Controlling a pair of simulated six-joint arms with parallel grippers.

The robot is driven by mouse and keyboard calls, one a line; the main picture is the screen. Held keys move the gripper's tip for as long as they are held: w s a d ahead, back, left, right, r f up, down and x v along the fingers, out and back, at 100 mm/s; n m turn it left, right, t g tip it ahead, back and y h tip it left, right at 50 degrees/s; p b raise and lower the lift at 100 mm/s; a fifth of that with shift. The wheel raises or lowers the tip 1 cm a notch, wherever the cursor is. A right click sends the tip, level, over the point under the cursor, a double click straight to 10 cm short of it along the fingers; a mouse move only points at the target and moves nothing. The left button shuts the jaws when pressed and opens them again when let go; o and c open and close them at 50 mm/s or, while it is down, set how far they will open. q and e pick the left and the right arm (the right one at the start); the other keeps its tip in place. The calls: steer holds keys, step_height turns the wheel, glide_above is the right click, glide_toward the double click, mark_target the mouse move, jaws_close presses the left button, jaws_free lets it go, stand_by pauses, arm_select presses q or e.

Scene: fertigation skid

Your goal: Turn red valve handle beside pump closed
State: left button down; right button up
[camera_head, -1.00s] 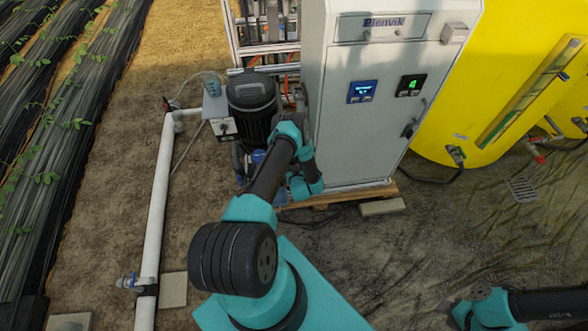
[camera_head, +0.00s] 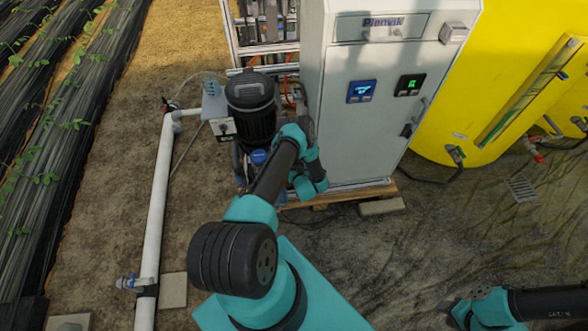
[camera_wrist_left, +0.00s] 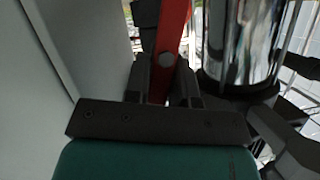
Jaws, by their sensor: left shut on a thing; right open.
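The red valve handle (camera_wrist_left: 172,40) shows in the left wrist view as a flat red lever with a round grey spot. My left gripper (camera_wrist_left: 168,82) is shut on it, with one dark finger on each side of the lever. In the head view my left gripper (camera_head: 305,106) is mostly hidden by its own wrist, between the black pump (camera_head: 252,100) and the grey cabinet. The handle is hidden in that view. My right gripper (camera_head: 447,305) is at the lower right, far from the handle, small and open.
The grey cabinet (camera_head: 360,120) stands close on the right of my left gripper. A shiny metal cylinder (camera_wrist_left: 240,40) is close beside the handle. A white pipe (camera_head: 158,200) runs along the left. A yellow tank (camera_head: 480,100) stands at the right. The ground in front is mostly clear.

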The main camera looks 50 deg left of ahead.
arm_select(q)
steer(key=shift+w+d+f+m+g+y, duration=0.1)
steer(key=shift+w+m+g+y, duration=0.15)
steer(key=shift+m, duration=0.35)
steer(key=shift+w+d+f+m+g+y, duration=0.1)
steer(key=shift+m+g+y, duration=0.2)
steer(key=shift+m, duration=0.3)
steer(key=shift+w+d+f+m+g+y, duration=0.1)
steer(key=shift+f+m+g+y, duration=0.15)
steer(key=shift+m+y, duration=0.85)
steer(key=shift+w+d+f+m+g+y, duration=0.1)
steer(key=shift+w+f+m+g+y, duration=0.2)
steer(key=shift+m, duration=1.55)
steer(key=shift+s+f+m+g+y, duration=0.1)
steer(key=shift+f+m+y, duration=0.2)
steer(key=shift+m+y, duration=0.8)
steer(key=shift+m+h, duration=0.35)
steer(key=shift+m, duration=0.1)
steer(key=c, duration=1.1)
jaws_free()
steer(key=shift+o, duration=0.3)
steer(key=shift+d, duration=0.2)
